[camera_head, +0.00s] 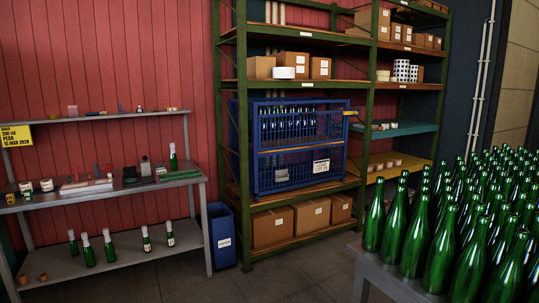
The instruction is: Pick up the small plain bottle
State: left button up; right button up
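Several green bottles with pale tops stand upright on the lower shelf of the workbench at the left. The one farthest left (72,243) looks shortest and shows no label. Two beside it, the second bottle (88,252) and the third bottle (109,248), also look plain. The two at the right, the fourth bottle (147,242) and the fifth bottle (170,236), carry small light marks. Another green bottle (173,160) stands on the worktop's right end. I cannot tell for sure which is the small plain one. Neither of my grippers is in view.
A table (391,284) crowded with green bottles fills the right front. A blue bin (222,238) stands between the workbench (118,189) and a green rack (241,150) holding boxes and a blue cage (301,178). The floor (290,280) in front is clear.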

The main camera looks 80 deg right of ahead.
aim_at(173, 164)
jog(key=z, duration=2.2)
jog(key=i, duration=2.2)
jog(key=i+l, duration=0.1)
jog(key=i, duration=2.1)
jog(key=j+u, duration=0.05)
jog(key=j, duration=0.1)
